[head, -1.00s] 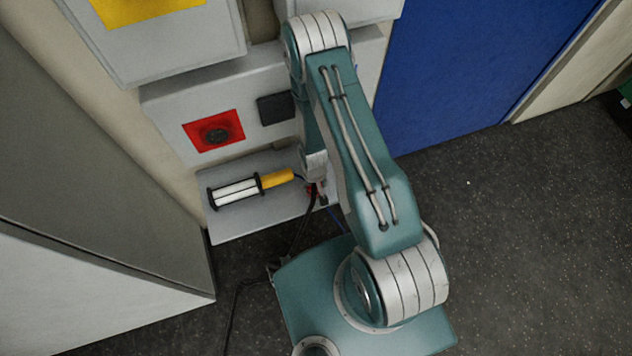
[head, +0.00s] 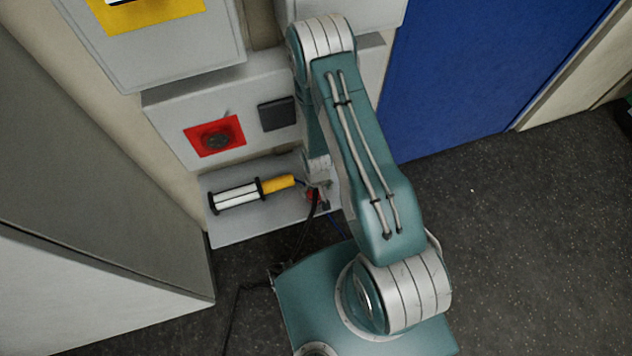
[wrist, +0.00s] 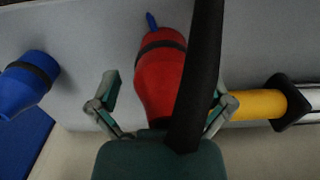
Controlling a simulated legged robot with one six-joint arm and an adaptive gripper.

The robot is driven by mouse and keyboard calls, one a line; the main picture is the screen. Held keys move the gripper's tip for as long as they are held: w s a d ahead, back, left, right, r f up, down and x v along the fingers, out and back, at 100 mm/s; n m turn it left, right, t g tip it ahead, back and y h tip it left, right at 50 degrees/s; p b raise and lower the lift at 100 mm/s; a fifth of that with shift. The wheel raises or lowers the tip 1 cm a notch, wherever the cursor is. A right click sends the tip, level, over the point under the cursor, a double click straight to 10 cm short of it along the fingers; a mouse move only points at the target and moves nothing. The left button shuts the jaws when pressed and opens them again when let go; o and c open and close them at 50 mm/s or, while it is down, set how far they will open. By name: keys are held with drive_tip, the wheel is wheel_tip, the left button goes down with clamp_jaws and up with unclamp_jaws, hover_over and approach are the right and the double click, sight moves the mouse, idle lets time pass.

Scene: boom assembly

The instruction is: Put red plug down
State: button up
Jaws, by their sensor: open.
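The red plug (wrist: 162,80) lies on the light grey shelf (wrist: 95,28), with its blue tip pointing to the top of the wrist view. My gripper (wrist: 164,108) is open, with one finger on each side of the plug and gaps between them and it. A thick black cable (wrist: 200,75) crosses in front and hides part of the plug's right side. In the head view the red plug (head: 311,195) is a small red patch by my gripper (head: 319,188), at the shelf's right end, mostly hidden.
A blue plug (wrist: 27,80) is left of my gripper in the wrist view. A lamp with a yellow handle (head: 278,184) lies on the shelf close by on the other side. Dark floor (head: 500,230) is clear to the right.

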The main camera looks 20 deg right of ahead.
wheel_tip(320, 180, up, 11)
drive_tip(key=shift+a+f, duration=0.1)
drive_tip(key=shift+a, duration=0.05)
wheel_tip(320, 180, up, 26)
drive_tip(key=w+t, duration=0.1)
drive_tip(key=t, duration=0.2)
drive_tip(key=s+r+t, duration=0.2)
drive_tip(key=s+r, duration=1.2)
drive_tip(key=r, duration=0.2)
drive_tip(key=shift+t, duration=0.4)
